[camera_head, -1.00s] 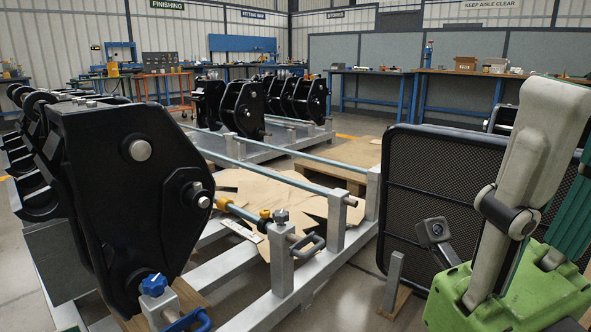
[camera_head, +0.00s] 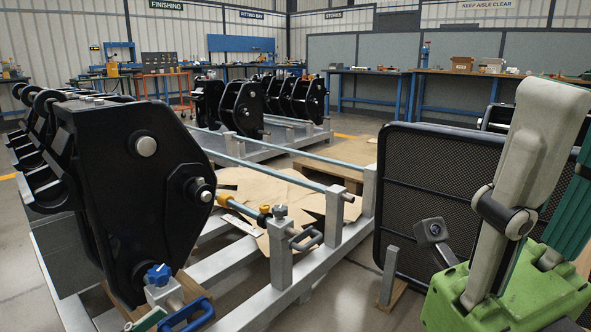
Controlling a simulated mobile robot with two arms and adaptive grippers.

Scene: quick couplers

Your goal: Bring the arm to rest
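Neither of my grippers shows in the head view. A pale grey arm link (camera_head: 528,150) with a green housing (camera_head: 505,298) fills the right edge; it looks like part of my own body, and its far end is out of the picture. A large black quick coupler (camera_head: 130,190) stands upright at the left on a grey metal rack. Several more black couplers (camera_head: 240,107) stand on a second rack farther back.
The near rack's grey frame (camera_head: 285,295) runs diagonally across the lower middle, with a blue-knobbed clamp (camera_head: 159,275) at the lower left. A black mesh panel (camera_head: 425,190) stands behind the arm link.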

